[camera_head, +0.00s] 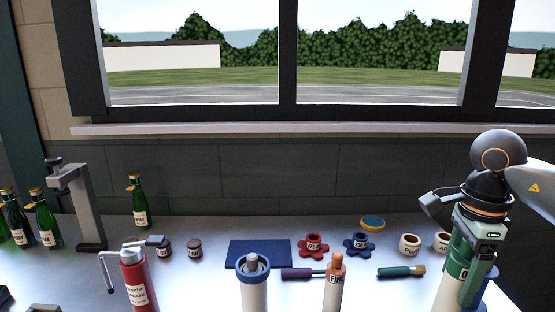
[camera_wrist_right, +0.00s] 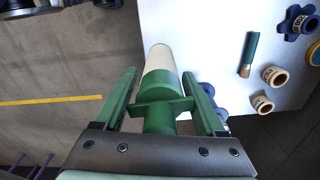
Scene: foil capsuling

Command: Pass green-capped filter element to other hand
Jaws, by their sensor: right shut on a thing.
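The green-capped filter element (camera_head: 447,293) has a white cylinder body and a green cap, and stands roughly upright at the right front in the head view. In the right wrist view its white body (camera_wrist_right: 160,60) points away from the palm, with the green cap and its flange toward me. My right gripper (camera_head: 470,268) reaches down from above, its green fingers on either side of the cap, shut on it. In the right wrist view the fingers (camera_wrist_right: 160,78) flank the cap. The element's lower end is cut off in the head view. My left gripper is not in view.
A red canister (camera_head: 138,284), a blue mat (camera_head: 258,253), star knobs (camera_head: 314,244), rings (camera_head: 409,244), a green-handled brush (camera_head: 400,272) and bottles (camera_head: 139,205) occupy the bench.

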